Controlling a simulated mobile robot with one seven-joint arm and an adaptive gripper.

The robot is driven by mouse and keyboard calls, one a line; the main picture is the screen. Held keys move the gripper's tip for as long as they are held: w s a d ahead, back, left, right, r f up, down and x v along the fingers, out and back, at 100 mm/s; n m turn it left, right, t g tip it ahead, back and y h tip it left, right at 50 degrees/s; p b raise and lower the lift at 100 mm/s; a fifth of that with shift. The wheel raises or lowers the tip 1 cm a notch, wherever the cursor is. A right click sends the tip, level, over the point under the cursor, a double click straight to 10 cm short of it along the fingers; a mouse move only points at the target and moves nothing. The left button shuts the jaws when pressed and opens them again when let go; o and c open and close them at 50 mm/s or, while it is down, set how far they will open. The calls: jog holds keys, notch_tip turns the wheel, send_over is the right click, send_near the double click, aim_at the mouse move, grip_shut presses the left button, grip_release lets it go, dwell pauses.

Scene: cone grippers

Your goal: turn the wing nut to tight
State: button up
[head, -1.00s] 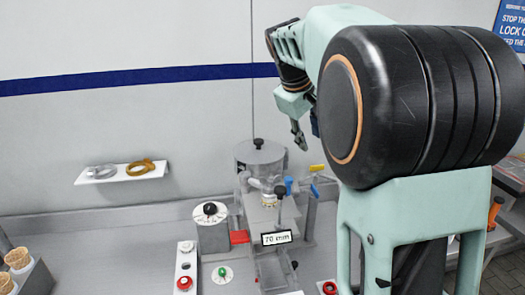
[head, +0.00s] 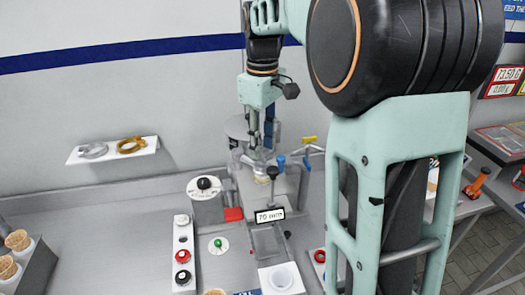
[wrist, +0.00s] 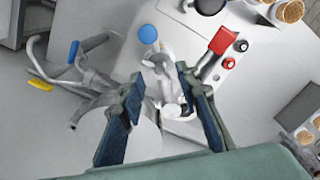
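My gripper (head: 262,146) points down over the machine at the middle of the bench in the head view. In the wrist view my gripper (wrist: 160,88) is open, with its two dark blue fingers spread apart. A pale metal part (wrist: 164,72) shows between and beyond the fingertips. It may be the wing nut, but its wings and how far it is turned are hard to make out. I cannot tell whether a finger touches it. In the head view the gripper partly hides this area.
A blue knob (wrist: 148,35) and a red block (wrist: 222,40) are near the fingers. Levers with blue (wrist: 73,51) and yellow (wrist: 40,84) ends stand to the left. A black dial (head: 204,183) and a button panel (head: 182,255) stand left of the machine in the head view.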

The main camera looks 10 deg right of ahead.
aim_at(263, 159)
jog(key=shift+f, duration=1.4)
jog(key=shift+c, duration=0.4)
